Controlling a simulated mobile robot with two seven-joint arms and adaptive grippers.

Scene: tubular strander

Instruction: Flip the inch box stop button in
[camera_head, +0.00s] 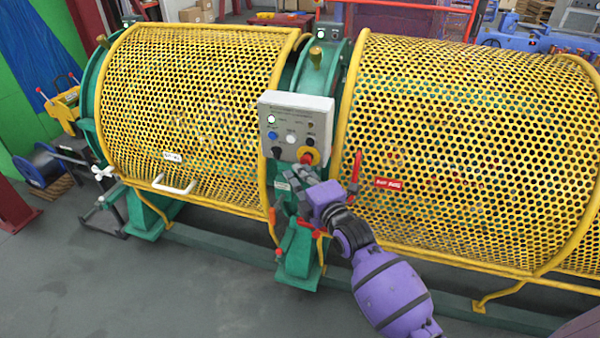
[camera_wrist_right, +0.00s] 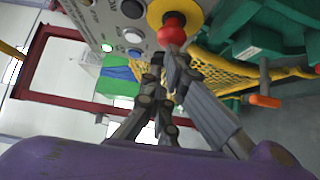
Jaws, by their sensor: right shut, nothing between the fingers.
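The inch box (camera_head: 297,112) is a light grey control box on the green frame between two yellow mesh guards. Its stop button (camera_head: 307,158) is a red mushroom head on a yellow base at the box's lower right. The button also shows at the top of the right wrist view (camera_wrist_right: 173,31), standing out from its yellow collar (camera_wrist_right: 170,10). My right gripper (camera_head: 296,176) is shut and empty, just below the button. In the right wrist view its fingertips (camera_wrist_right: 166,58) are close to the red head; I cannot tell whether they touch. My left gripper is not in view.
The left mesh guard (camera_head: 200,110) and right mesh guard (camera_head: 470,150) flank the box. Red-tipped levers (camera_head: 357,170) stand beside my right gripper. A green pedestal (camera_head: 298,255) is below. The grey floor (camera_head: 180,290) in front at left is clear.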

